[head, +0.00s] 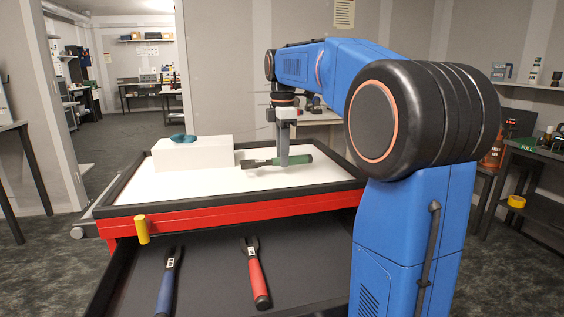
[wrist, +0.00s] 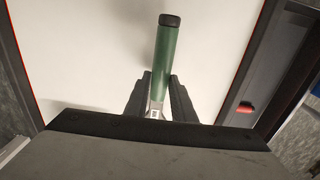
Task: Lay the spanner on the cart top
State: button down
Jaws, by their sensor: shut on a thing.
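A spanner with a green handle (head: 299,159) is held across my gripper (head: 282,162), level or nearly so, low over the white cart top (head: 310,178). Its metal head points left in the head view. I cannot tell whether it touches the surface. In the wrist view the green handle (wrist: 166,55) runs up between the two dark fingers of my gripper (wrist: 159,78), with white cart top (wrist: 85,50) around it. The fingers are shut on the spanner near the start of its handle. The jaw end is hidden below by the gripper body.
A white box (head: 195,153) with a teal item (head: 184,138) on it stands on the cart top's left. A raised dark rim (head: 110,195) edges the top. The open drawer below holds a blue-handled tool (head: 167,285) and a red-handled tool (head: 257,275). The front middle is clear.

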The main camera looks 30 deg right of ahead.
jog(key=shift+f, duration=1)
jog(key=shift+f, duration=0.1)
jog(key=c, duration=1.5)
grip_release()
notch_tip(320, 180, up, 7)
jog(key=shift+r, duration=0.35)
